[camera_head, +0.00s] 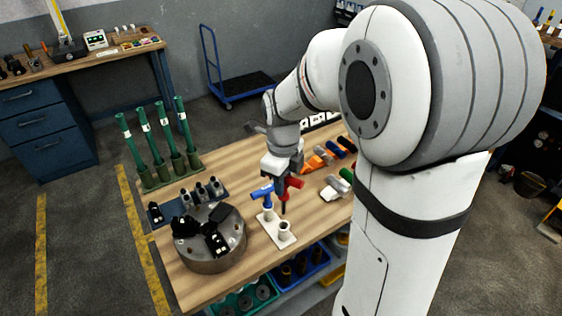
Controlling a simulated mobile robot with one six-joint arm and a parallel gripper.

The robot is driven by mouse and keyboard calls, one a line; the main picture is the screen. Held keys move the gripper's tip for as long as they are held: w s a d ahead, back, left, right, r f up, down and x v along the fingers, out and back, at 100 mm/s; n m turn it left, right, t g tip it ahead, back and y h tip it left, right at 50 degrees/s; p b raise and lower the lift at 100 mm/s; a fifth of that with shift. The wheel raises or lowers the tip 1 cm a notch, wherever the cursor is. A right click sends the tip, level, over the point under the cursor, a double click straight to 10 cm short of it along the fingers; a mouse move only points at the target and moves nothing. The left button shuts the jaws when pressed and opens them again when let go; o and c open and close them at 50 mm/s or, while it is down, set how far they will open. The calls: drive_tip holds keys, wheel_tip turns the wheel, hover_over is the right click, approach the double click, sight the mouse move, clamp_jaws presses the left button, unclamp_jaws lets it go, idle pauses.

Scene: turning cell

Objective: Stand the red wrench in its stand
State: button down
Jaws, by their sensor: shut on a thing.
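The red wrench (294,183) is in my gripper (281,177) above the wooden table. Its red head shows beside the fingers, and a thin dark part points down below them. The white stand (273,238) is a flat plate with two round sockets. Its near socket (284,229) looks empty and lies just below the dark tip, which appears apart from it. A blue wrench (262,190) stands upright in the far socket, just left of my gripper. The fingers partly hide the red wrench, so its exact tilt is hard to tell.
A round metal chuck (211,257) with black jaws sits left of the stand. Small holders (204,192) and a rack of tall green tubes (161,140) stand behind it. Orange and blue tools (318,160) lie to the right. Bins (300,267) are below the table edge.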

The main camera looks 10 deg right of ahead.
drive_tip(key=shift+w+r+m, duration=0.2)
drive_tip(key=shift+r+m, duration=0.05)
drive_tip(key=shift+m, duration=0.15)
wheel_tip(320, 180, down, 11)
drive_tip(key=b, duration=0.8)
drive_tip(key=shift+f, duration=0.15)
idle(0.4)
drive_tip(key=c, duration=1.2)
unclamp_jaws()
wheel_tip(320, 180, up, 8)
drive_tip(key=shift+f+b, duration=0.1)
drive_tip(key=shift+b, duration=0.25)
